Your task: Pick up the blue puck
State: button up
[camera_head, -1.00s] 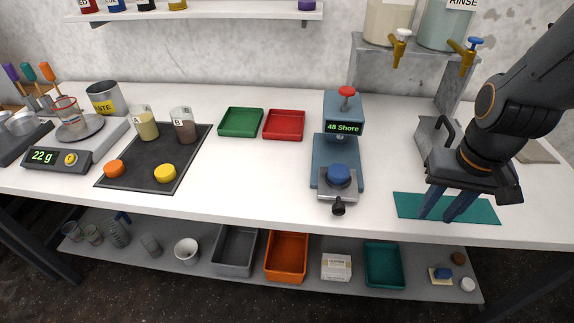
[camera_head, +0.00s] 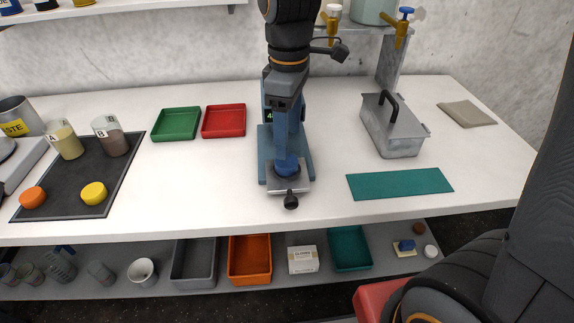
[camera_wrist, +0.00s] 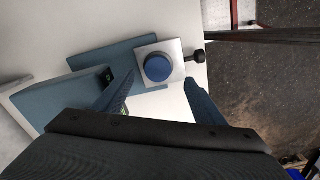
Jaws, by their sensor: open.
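The blue puck (camera_wrist: 158,67) sits on the small metal platform (camera_wrist: 178,49) of the blue-grey hardness tester (camera_head: 268,150). In the head view the puck (camera_head: 287,169) is partly hidden behind my gripper. My gripper (camera_head: 287,152) is above the tester's platform, in front of its display. In the wrist view my gripper's two blue fingers (camera_wrist: 160,90) are apart, with nothing between them. The puck lies just beyond the fingertips, roughly centred between them. I cannot tell the exact height gap.
A green tray (camera_head: 176,124) and a red tray (camera_head: 224,121) lie left of the tester. A teal mat (camera_head: 400,184) and a lidded metal box (camera_head: 393,127) are to its right. The tester's black knob (camera_head: 291,202) points to the front edge. The bench front is clear.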

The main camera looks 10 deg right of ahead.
aim_at(289, 162)
jog(key=shift+d+f+p, duration=0.15)
jog(key=shift+f+p, duration=0.65)
jog(key=shift+f, duration=2.65)
jog(key=shift+w, duration=0.1)
jog(key=shift+c, duration=0.3)
jog(key=c, duration=1.2)
